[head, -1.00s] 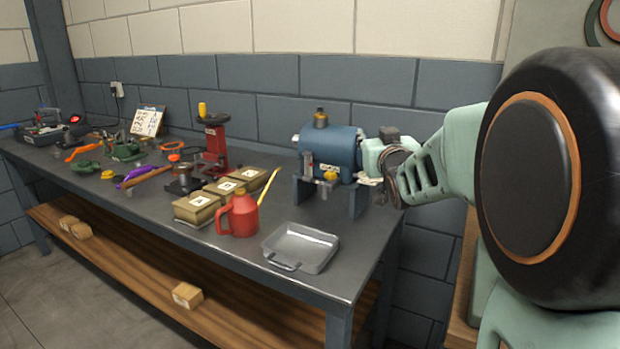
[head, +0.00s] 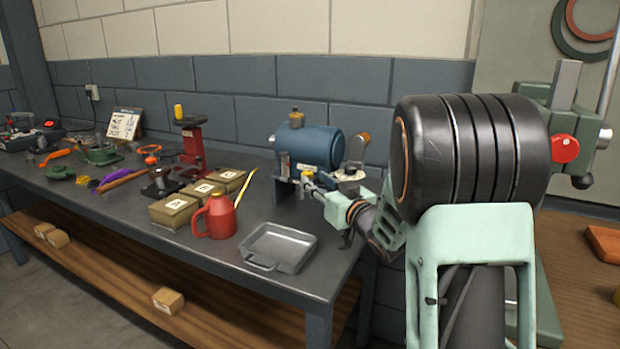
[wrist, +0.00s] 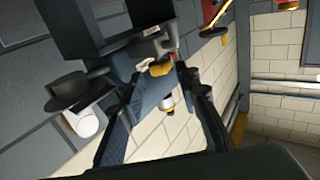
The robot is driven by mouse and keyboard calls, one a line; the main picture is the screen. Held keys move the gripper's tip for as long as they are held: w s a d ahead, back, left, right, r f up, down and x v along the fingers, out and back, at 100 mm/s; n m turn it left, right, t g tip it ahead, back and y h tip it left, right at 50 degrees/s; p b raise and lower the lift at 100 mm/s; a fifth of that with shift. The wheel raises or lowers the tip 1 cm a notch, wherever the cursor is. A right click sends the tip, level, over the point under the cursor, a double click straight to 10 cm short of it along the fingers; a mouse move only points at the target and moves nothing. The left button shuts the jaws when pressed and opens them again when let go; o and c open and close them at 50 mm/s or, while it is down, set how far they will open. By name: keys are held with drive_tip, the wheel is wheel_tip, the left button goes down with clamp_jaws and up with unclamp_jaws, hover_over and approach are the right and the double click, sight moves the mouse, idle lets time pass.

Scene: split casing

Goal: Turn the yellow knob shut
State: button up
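The yellow knob (wrist: 160,69) shows in the wrist view between and just beyond my fingertips. In the head view it is a small yellow spot (head: 308,174) low on the front of the stand under the blue cylindrical tank (head: 312,147). My gripper (head: 312,184) has its fingers pointing at the front of that stand. In the wrist view the two dark fingers of my gripper (wrist: 166,80) are apart, one on each side of the knob. I cannot tell whether either finger touches it. The knob's turn position is too small to read.
A grey tray (head: 280,250), a red oil can (head: 215,216) and several labelled boxes (head: 174,211) stand left of my gripper on the bench. A red stand (head: 192,143) is farther back. A green machine with a red knob (head: 565,148) is at the right.

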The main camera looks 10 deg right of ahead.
sight(310, 176)
drive_tip(key=shift+x, duration=1.85)
drive_tip(key=shift+c, duration=0.7)
clamp_jaws()
